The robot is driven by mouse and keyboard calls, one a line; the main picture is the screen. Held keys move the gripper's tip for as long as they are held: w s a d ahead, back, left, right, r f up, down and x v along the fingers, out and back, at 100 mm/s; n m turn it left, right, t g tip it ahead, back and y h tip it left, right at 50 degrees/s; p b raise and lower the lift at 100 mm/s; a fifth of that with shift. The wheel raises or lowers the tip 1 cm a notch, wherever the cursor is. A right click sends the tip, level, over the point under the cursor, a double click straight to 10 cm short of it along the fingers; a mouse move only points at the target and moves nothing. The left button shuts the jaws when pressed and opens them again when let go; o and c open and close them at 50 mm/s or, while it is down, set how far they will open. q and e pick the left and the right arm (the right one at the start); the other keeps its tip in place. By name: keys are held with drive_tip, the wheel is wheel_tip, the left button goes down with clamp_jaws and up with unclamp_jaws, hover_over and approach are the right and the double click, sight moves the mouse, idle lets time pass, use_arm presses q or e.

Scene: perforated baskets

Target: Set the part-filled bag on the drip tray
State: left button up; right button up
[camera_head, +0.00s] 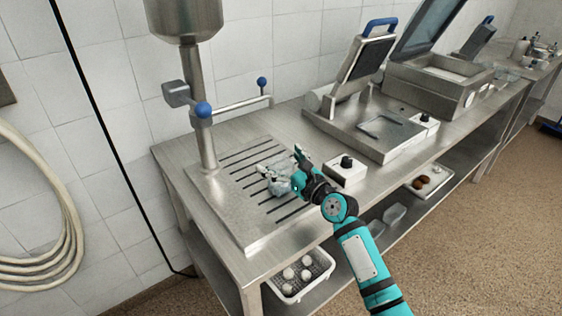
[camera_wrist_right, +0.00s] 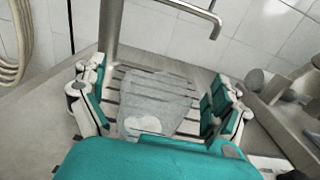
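The drip tray (camera_head: 228,213) is a steel plate with dark slots on the counter, below the filler spout. The part-filled bag (camera_head: 279,187) is clear plastic with a little white content. It is over the tray's slots and looks to rest there; the gripper partly hides it. In the right wrist view the bag (camera_wrist_right: 158,105) is between the spread fingers, with its white content at the near end. My right gripper (camera_head: 284,172) is open around the bag, low over the tray; it also shows in the right wrist view (camera_wrist_right: 158,98). I cannot tell whether a finger touches the bag. My left gripper is out of view.
A filler column (camera_head: 203,140) with a blue-knobbed pipe stands behind the tray. A small control box (camera_head: 345,172) sits close to the right of the gripper. Sealing machines (camera_head: 372,128) fill the counter further right. A white basket (camera_head: 303,275) stands on the lower shelf.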

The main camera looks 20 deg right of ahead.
drive_tip(key=shift+r, duration=0.1)
drive_tip(key=shift+s, duration=0.15)
drive_tip(key=v, duration=1.1)
drive_tip(key=shift+s+d, duration=0.15)
drive_tip(key=shift+s, duration=0.2)
drive_tip(key=shift+r, duration=0.15)
drive_tip(key=shift+c, duration=0.3)
idle(1.4)
